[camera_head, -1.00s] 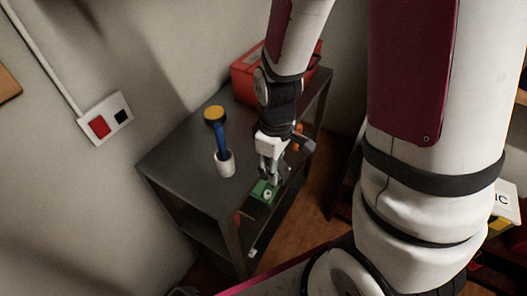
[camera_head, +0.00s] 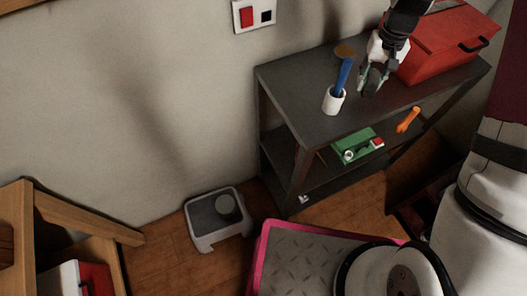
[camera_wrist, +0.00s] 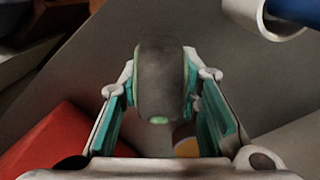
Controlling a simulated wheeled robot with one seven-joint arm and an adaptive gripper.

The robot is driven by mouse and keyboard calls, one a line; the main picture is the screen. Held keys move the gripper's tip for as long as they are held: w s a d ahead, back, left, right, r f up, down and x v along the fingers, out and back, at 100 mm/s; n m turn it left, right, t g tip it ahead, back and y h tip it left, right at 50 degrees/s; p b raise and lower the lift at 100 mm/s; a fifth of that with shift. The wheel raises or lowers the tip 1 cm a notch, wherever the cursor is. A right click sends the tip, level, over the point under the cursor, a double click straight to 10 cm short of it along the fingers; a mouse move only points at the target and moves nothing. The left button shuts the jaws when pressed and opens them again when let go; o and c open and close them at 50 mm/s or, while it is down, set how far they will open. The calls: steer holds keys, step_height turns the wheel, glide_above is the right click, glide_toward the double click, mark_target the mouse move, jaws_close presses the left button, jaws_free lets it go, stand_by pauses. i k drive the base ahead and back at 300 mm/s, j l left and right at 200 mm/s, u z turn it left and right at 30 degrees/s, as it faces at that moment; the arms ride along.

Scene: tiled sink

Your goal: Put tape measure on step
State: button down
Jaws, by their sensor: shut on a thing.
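My gripper (camera_head: 373,76) is shut on the tape measure (camera_wrist: 160,80), a dark rounded body with green edges, and holds it between its teal pads. In the head view the tape measure (camera_head: 369,88) is small and dark at the fingertips, over the grey top of the shelf unit, between the white cup and the red toolbox. I cannot tell how far it is above the top. The step (camera_head: 199,228) is a low grey stool with a dark top on the wooden floor at lower middle left, well apart from my gripper. A round grey thing (camera_head: 228,207) shows on it.
The white cup (camera_head: 333,101) holds a blue-handled tool (camera_head: 345,73). The red toolbox (camera_head: 445,45) stands right of my gripper. A green item (camera_head: 357,146) and orange-handled tool (camera_head: 408,120) are below the top. A wooden unit (camera_head: 75,215) stands left of the step.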

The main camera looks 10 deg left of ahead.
mark_target(200, 225)
steer(key=k+u, duration=0.3)
steer(key=k+j+u, duration=0.1)
steer(key=u, duration=0.25)
steer(key=l+u, duration=0.15)
steer(key=u, duration=0.25)
steer(key=l+u, duration=0.15)
steer(key=u, duration=0.2)
steer(key=l+u, duration=0.15)
steer(key=u, duration=0.25)
steer(key=k, duration=0.05)
